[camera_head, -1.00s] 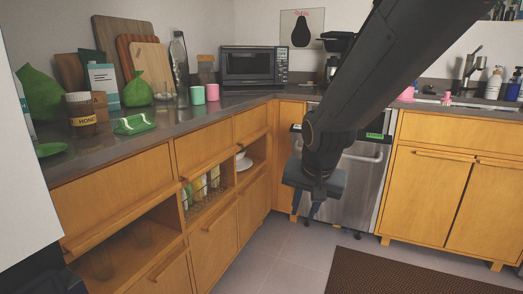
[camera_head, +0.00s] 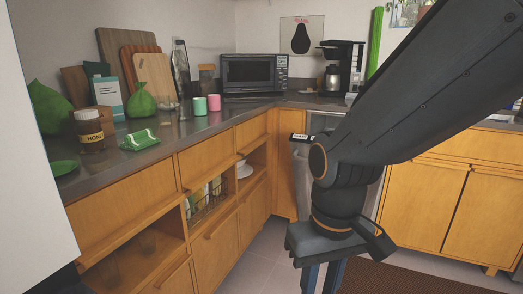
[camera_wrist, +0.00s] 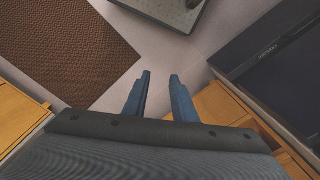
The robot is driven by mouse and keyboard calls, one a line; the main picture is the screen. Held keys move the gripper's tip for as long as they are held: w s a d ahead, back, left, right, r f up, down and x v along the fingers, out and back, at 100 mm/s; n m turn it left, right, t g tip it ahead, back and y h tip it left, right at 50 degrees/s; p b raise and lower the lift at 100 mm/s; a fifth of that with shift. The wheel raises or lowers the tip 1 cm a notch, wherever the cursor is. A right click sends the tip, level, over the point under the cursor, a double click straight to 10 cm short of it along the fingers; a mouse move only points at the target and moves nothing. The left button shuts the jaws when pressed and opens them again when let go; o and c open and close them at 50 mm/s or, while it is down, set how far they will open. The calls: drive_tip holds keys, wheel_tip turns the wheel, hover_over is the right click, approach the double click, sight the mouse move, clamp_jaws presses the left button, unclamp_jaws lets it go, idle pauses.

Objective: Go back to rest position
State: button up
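My gripper (camera_head: 322,279) hangs pointing down in the head view, in front of the dishwasher and above the floor. Its fingertips run down to the picture's lower edge. In the wrist view my gripper (camera_wrist: 160,76) shows two blue-grey fingers apart with floor visible between them. It is open and holds nothing. My dark arm crosses the right side of the head view and hides part of the right counter and the dishwasher (camera_head: 303,185).
The left counter (camera_head: 190,127) carries a honey jar (camera_head: 89,131), a green tray (camera_head: 139,140), cups and a microwave (camera_head: 254,70). A coffee maker (camera_head: 340,68) stands in the corner. Open shelves (camera_head: 137,251) face the floor. A brown mat (camera_wrist: 65,45) lies on the floor.

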drive_tip(key=s+d+r+m+p, duration=0.1)
drive_tip(key=d+r+m+p, duration=0.2)
drive_tip(key=d+r+p, duration=0.6)
wheel_tip(320, 180, up, 2)
drive_tip(key=p, duration=0.7)
drive_tip(key=shift+d, duration=0.2)
